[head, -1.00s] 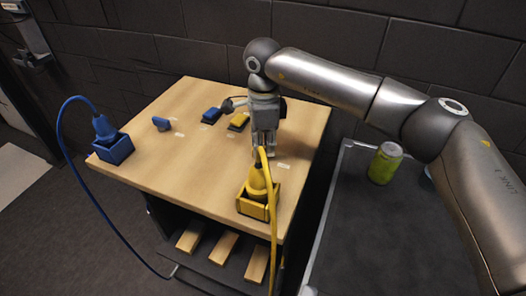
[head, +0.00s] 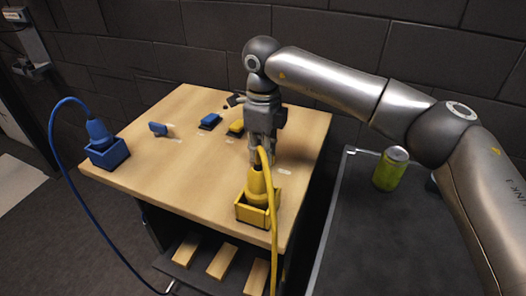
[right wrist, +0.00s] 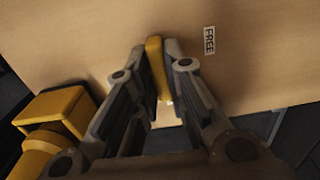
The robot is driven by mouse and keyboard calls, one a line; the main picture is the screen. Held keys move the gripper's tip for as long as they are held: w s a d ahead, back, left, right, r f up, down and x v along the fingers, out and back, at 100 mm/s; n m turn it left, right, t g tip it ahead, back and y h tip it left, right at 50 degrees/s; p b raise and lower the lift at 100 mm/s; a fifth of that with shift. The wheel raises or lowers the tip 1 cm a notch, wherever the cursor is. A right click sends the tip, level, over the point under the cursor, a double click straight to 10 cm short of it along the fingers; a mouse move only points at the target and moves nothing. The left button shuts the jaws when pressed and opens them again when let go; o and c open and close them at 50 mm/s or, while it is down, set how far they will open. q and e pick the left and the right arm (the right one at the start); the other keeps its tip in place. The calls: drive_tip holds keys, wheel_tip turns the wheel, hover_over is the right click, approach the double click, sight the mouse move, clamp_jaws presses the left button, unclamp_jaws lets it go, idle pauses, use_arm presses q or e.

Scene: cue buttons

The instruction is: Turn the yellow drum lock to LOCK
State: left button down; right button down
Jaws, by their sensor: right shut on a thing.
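In the right wrist view, the yellow drum lock (right wrist: 154,55) shows as a narrow upright yellow bar on the wooden table top. My right gripper (right wrist: 160,75) is shut on it, with a finger on each side. A label reading FREE (right wrist: 209,40) lies on the wood to the right of the lock. In the head view, my right gripper (head: 263,158) points down at the table's right part and hides the lock. The LOCK label cannot be read in these frames. My left gripper is not in view.
A yellow plug (head: 256,181) with a cable sits in a yellow box (head: 250,214) close in front of the gripper. A green can (head: 388,172) stands right.

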idle(0.3)
drive_tip(key=c, duration=1.5)
unclamp_jaws()
wheel_tip(320, 180, up, 12)
drive_tip(key=shift+r, duration=0.1)
